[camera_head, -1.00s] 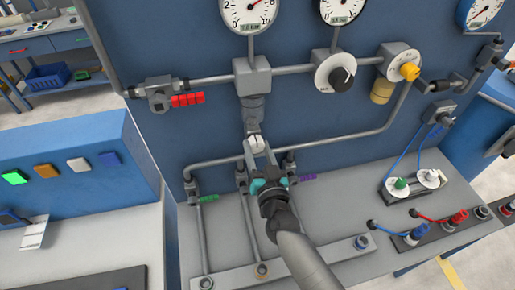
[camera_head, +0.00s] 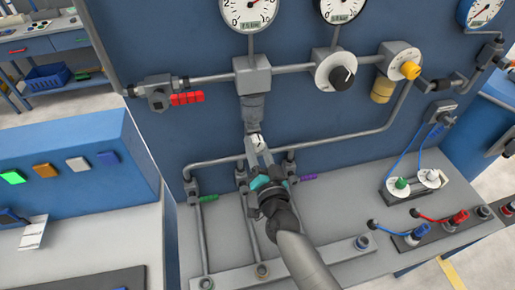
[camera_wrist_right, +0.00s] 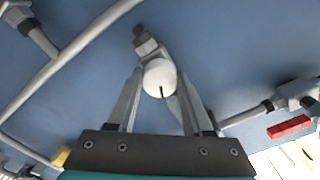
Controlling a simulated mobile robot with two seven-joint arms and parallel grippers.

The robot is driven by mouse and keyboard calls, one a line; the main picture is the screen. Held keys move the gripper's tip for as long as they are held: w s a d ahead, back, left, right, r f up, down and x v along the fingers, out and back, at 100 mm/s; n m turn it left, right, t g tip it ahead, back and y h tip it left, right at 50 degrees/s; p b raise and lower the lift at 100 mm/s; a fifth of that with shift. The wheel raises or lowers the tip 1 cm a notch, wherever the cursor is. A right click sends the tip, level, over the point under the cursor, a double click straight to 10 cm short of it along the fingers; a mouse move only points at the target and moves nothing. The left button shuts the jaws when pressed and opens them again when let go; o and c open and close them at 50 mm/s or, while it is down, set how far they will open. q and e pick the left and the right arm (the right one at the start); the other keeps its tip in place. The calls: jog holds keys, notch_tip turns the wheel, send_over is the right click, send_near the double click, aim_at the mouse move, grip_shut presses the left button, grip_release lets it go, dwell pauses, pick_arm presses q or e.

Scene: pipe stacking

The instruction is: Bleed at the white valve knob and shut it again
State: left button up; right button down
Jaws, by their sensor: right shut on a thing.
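The white valve knob (camera_head: 258,140) is below the grey block and cylinder under the left gauge (camera_head: 249,12). My right gripper (camera_head: 259,149) reaches up to it from below and is shut on it. In the right wrist view the round white knob (camera_wrist_right: 160,78) shows between the two fingers, with a dark line on its face pointing down. A small grey fitting (camera_wrist_right: 148,44) is behind it. The fingers hide part of the knob's sides. My left gripper is not in view.
A red-handled valve (camera_head: 187,99) is to the left, and a black-knobbed dial (camera_head: 341,77) and yellow knob (camera_head: 409,69) to the right. A bench with cables is at right.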

jog(key=m+b, duration=0.1)
jog(key=m, duration=0.5)
jog(key=shift+f+m, duration=0.1)
jog(key=shift+m, duration=0.2)
jog(key=m+b, duration=0.1)
jog(key=m, duration=0.2)
jog(key=shift+m, duration=1.8)
jog(key=shift+a+m+b, duration=0.1)
jog(key=shift+m+b, duration=0.2)
jog(key=shift+c, duration=1.5)
grip_release()
jog(key=shift+s, duration=0.1)
jog(key=s+d+b, duration=0.1)
jog(key=s+d, duration=0.2)
jog(key=s, duration=1.2)
jog(key=shift+b, duration=0.4)
